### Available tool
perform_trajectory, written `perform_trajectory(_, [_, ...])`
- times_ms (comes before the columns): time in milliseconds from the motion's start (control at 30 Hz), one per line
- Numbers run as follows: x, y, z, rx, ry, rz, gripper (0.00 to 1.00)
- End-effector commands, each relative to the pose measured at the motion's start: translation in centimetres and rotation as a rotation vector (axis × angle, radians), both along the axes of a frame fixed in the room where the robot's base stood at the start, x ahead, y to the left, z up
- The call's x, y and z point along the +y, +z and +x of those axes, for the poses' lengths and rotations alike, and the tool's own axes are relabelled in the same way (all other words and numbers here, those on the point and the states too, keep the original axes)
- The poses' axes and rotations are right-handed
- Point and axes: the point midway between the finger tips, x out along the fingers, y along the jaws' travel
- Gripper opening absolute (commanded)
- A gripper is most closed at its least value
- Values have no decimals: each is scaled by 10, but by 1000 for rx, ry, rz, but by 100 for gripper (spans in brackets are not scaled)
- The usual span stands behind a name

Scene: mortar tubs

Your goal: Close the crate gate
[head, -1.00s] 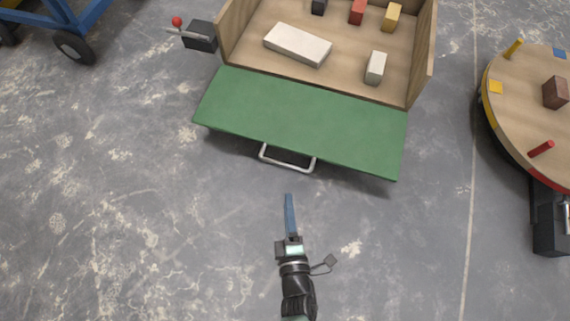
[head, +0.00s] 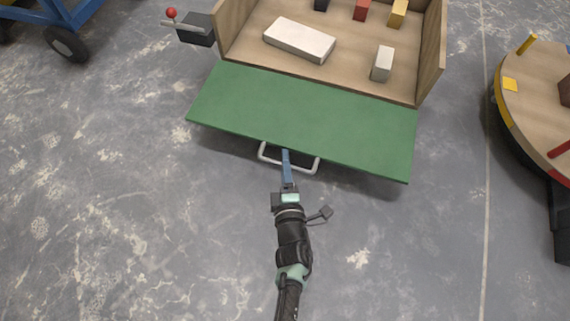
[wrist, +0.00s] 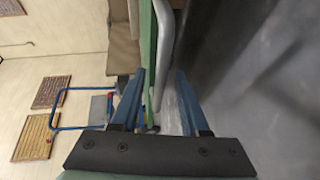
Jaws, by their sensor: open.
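The crate gate (head: 300,118) is a green panel folded down and outward from the front of the wooden crate (head: 432,65). A pale metal handle (head: 306,170) sticks out from its near edge. My gripper (head: 285,153) is at this handle, with its blue fingers crossing the bar. In the wrist view the gripper (wrist: 161,75) is open, with the handle (wrist: 164,45) between its fingers. The gate's green edge (wrist: 148,40) shows close by the left finger. I cannot tell whether a finger touches the handle.
The crate holds a large white block (head: 299,40), a smaller white block (head: 383,63) and several coloured blocks. A grey box with a red-knobbed lever (head: 196,28) stands left of it. A round wooden table (head: 535,95) is at right. The floor in front is clear.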

Motion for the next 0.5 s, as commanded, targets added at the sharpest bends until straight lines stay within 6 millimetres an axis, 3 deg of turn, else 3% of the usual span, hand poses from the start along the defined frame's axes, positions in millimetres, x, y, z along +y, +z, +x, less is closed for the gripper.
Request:
perform_trajectory(133, [0, 1, 0, 0, 0, 0, 45])
perform_trajectory(400, [0, 0, 0, -1, 0, 0, 0])
perform_trajectory(500, [0, 0, 0, -1, 0, 0, 0])
